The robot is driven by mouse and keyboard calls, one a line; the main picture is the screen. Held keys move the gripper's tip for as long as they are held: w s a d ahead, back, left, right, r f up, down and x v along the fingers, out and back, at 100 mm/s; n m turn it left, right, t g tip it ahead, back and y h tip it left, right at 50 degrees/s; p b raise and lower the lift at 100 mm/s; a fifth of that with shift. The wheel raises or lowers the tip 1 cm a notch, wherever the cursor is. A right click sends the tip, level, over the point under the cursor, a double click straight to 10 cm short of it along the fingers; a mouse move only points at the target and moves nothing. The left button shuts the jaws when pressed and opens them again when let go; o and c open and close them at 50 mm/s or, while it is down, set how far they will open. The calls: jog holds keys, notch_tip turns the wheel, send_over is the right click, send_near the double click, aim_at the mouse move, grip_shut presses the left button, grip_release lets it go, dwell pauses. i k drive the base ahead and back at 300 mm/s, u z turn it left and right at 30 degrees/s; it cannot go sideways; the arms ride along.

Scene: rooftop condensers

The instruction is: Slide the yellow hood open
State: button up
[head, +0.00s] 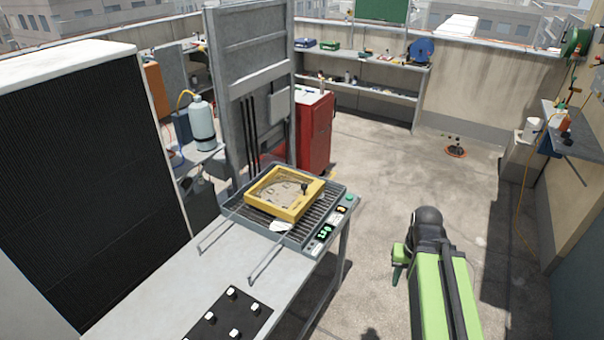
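The yellow hood (318,187) is a low square frame with a see-through top. A black knob (304,188) stands on its right side. It sits over the slatted bed of a grey machine (319,226) on the bench. My green arm is at the lower right, over the floor. My gripper (398,264) seems to be the small green and dark part at its left, well apart from the hood. Its fingers cannot be made out.
The grey bench (170,285) carries a black panel with white knobs (228,317) in front. A tall black-faced condenser (85,180) stands at left. A red cabinet (318,130) and a tall grey panel (250,60) stand behind. The concrete floor at right is mostly clear.

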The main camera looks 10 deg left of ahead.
aim_at(293, 213)
jog(key=i, duration=0.65)
jog(key=u, duration=5.7)
jog(key=i, duration=0.1)
jog(key=z, duration=2.9)
jog(key=i, duration=0.5)
jog(key=u, duration=0.15)
jog(key=k, duration=0.75)
jog(key=z, duration=0.25)
jog(key=i, duration=0.75)
jog(key=u, duration=0.15)
